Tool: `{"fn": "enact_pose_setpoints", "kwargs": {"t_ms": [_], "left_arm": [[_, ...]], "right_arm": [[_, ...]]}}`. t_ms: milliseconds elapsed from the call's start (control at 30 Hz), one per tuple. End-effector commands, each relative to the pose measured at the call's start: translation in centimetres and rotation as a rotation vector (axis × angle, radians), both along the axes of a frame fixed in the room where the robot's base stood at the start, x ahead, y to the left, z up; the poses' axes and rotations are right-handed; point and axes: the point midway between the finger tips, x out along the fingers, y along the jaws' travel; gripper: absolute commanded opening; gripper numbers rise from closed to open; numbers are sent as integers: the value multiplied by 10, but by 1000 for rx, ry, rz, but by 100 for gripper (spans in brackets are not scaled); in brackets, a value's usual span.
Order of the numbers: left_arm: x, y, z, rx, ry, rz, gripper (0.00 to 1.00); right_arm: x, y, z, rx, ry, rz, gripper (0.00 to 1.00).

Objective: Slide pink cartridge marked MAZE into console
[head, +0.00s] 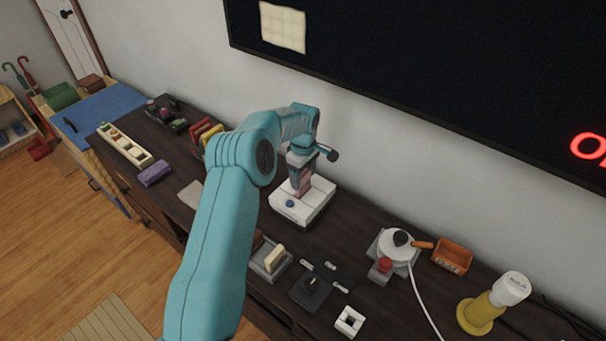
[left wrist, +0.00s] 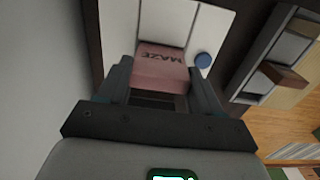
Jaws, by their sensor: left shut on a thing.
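The pink cartridge marked MAZE (left wrist: 162,66) is held between the two fingers of my left gripper (left wrist: 160,88), its label facing the camera in the left wrist view. In the head view my left gripper (head: 301,168) points down with the pink cartridge (head: 302,183) over the white console (head: 318,203). The console, with its round blue button, lies behind the cartridge in the left wrist view (left wrist: 218,25). The cartridge's lower end overlaps the console in both views; I cannot tell whether it touches or enters a slot. My right gripper is not in view.
A grey tray with a cream block (head: 270,260) and a black joystick unit (head: 312,288) stand in front of the console. A white round device (head: 398,246) and an orange bin (head: 453,255) are to the right. The wall and dark screen (head: 400,60) rise behind.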

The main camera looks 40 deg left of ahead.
Motion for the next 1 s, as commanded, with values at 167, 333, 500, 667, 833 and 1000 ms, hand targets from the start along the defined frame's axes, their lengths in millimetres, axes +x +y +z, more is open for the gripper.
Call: {"fn": "enact_pose_setpoints", "kwargs": {"t_ms": [167, 333, 500, 667, 833, 1000], "left_arm": [[0, 0, -6, 0, 0, 0, 36], [0, 0, -10, 0, 0, 0, 36], [0, 0, -14, 0, 0, 0, 36], [0, 0, -18, 0, 0, 0, 36], [0, 0, -22, 0, 0, 0, 36], [0, 0, -27, 0, 0, 0, 36]], "right_arm": [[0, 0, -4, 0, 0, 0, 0], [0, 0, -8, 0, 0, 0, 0], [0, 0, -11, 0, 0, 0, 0], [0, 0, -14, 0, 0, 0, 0], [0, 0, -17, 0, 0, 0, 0], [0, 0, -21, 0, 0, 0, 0]]}}
